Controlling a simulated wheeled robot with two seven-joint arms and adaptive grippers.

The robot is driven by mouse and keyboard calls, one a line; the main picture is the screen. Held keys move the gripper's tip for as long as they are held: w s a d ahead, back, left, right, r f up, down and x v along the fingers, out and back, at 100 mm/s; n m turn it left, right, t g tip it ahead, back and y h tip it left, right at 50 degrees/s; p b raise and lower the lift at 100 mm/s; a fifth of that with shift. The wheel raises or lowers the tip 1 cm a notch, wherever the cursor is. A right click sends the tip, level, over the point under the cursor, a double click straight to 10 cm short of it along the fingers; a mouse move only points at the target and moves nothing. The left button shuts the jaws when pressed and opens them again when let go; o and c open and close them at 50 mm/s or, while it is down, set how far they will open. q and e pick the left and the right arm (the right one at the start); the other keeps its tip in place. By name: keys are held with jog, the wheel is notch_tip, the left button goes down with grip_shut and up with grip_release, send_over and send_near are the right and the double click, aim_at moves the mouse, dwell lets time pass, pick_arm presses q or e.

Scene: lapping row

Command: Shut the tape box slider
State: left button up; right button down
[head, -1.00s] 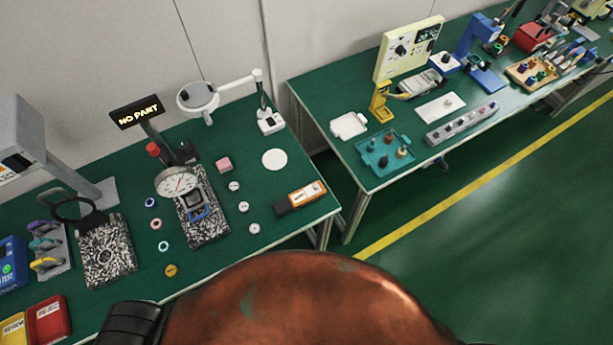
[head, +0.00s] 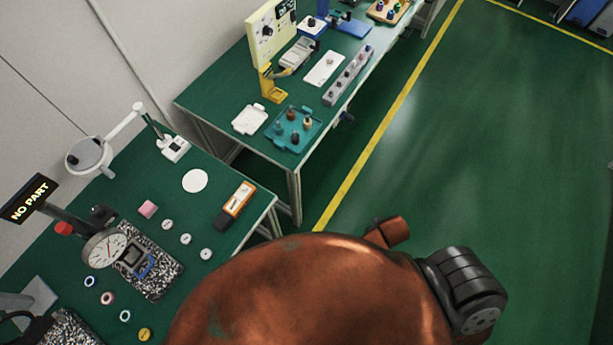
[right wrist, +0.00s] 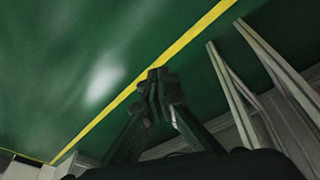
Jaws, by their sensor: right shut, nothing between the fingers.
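No thing in view is clearly marked as the tape box. An orange box with a pale label and a dark end (head: 236,205) lies near the front right corner of the near table (head: 195,250) in the head view. It may be the tape box, but I cannot tell where its slider stands. My right gripper (right wrist: 158,78) shows in the right wrist view with its dark fingers together and empty. It hangs over the green floor, apart from the tables. My left gripper is out of view.
A dial gauge (head: 106,249) on a stand, a white disc (head: 195,181) and several small rings are on the near table. A second green table (head: 215,92) beyond a gap holds a teal tray (head: 290,147) and instruments. Floor right of the yellow line (head: 385,125) is clear.

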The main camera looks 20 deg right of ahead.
jog(key=w+d+r+n+t+h, duration=0.25)
jog(key=w+r+n+t, duration=0.45)
jog(key=w+r, duration=0.85)
jog(key=w+a+r+n+t+y, duration=0.4)
jog(key=w+a+r+n+t, duration=0.2)
jog(key=w+r+n, duration=0.55)
jog(key=a+r+n+g+y, duration=0.2)
jog(key=a+r+n+y, duration=0.2)
jog(key=a+n+y, duration=0.85)
jog(key=n+g+p, duration=0.2)
jog(key=n+g, duration=0.8)
jog(key=n, duration=0.9)
send_near(247, 187)
jog(key=shift+y, duration=0.3)
jog(key=x, duration=0.6)
jog(key=shift+s+a+r, duration=0.1)
jog(key=shift+s+r, duration=0.15)
